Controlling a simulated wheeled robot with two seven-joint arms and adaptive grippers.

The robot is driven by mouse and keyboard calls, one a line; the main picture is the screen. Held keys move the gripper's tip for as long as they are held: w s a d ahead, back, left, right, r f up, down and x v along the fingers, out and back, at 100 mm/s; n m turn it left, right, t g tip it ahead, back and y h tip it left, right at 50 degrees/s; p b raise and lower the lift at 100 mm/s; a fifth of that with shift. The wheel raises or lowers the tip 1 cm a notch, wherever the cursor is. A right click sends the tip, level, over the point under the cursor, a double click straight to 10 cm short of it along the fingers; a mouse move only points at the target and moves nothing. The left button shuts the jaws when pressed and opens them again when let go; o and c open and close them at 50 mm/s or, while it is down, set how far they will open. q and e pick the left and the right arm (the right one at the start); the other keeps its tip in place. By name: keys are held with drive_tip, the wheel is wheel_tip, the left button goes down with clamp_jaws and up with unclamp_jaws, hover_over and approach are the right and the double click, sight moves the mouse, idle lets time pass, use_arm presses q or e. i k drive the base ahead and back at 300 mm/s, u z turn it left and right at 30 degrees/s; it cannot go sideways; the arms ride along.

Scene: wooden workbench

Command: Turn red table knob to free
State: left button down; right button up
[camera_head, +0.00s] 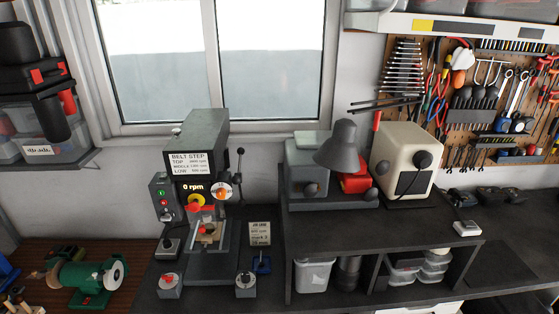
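A drill press (203,165) stands on the dark bench left of centre, with a display reading 0 rpm and a white BELT STEP label. A red part (193,208) shows at its front near the small table. A grey box with a red-marked dial (169,281) sits at the front left of its base. A similar box with a dial (245,282) sits at the front right. I cannot tell for sure which of these is the red table knob, and the pointer settings are too small to read. Neither of my grippers is in view.
A green bench grinder (92,275) stands on the left. A small card (260,233) stands right of the press. A raised shelf (370,226) carries a grey lamp (340,145) and a cream machine (405,158). A tool pegboard (480,95) hangs at the right.

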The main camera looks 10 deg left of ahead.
sight(169, 278)
drive_tip(key=u, duration=3.3)
drive_tip(key=i, duration=1.95)
drive_tip(key=z, duration=3.5)
